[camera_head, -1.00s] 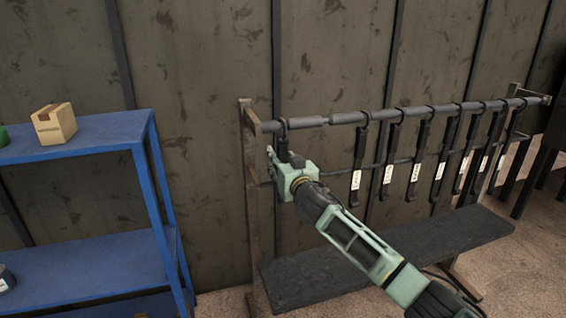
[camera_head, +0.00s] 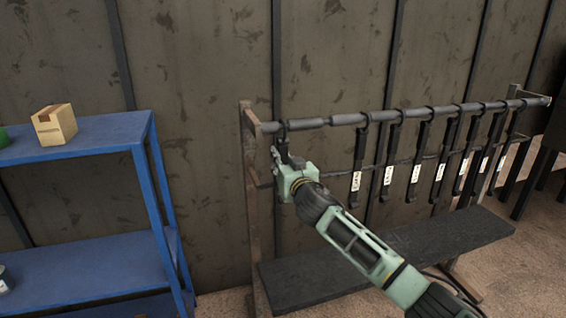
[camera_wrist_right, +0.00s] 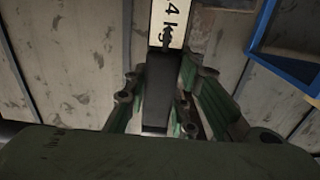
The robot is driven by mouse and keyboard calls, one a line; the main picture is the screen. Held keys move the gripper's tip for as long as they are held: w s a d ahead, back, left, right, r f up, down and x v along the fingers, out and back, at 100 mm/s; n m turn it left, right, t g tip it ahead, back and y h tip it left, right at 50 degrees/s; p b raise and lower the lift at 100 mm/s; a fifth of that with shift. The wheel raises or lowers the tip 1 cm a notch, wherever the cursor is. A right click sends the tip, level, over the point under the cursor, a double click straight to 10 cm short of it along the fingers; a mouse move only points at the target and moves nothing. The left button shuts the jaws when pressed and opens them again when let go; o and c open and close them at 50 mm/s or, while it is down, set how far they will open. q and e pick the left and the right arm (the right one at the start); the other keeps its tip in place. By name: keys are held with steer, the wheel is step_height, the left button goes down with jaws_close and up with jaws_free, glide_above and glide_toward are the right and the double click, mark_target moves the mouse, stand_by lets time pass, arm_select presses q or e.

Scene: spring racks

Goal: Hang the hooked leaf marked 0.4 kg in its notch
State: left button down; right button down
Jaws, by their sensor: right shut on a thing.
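The hooked leaf marked 0.4 kg (camera_head: 282,139) is a dark bar whose hook is at the left end of the rack's top rail (camera_head: 312,123). Its white label (camera_wrist_right: 173,22), with "4 kg" readable, shows in the right wrist view. My right gripper (camera_head: 281,165) is shut on the leaf's lower part, and its fingers (camera_wrist_right: 165,105) flank the dark bar in the wrist view. The hook looks to be over the rail, but I cannot tell whether it sits in a notch. My left gripper is not in view.
Several labelled leaves (camera_head: 387,158) hang along the rail to the right. A rear bar runs behind them. A dark bench board (camera_head: 450,240) lies below. A blue shelf (camera_head: 80,137) with a cardboard box (camera_head: 55,125) stands at left, with free room between it and the rack.

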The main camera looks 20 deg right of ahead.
mark_target(284, 152)
steer(key=shift+r+p, duration=1.25)
steer(key=shift+r, duration=0.25)
steer(key=shift+s+r, duration=0.1)
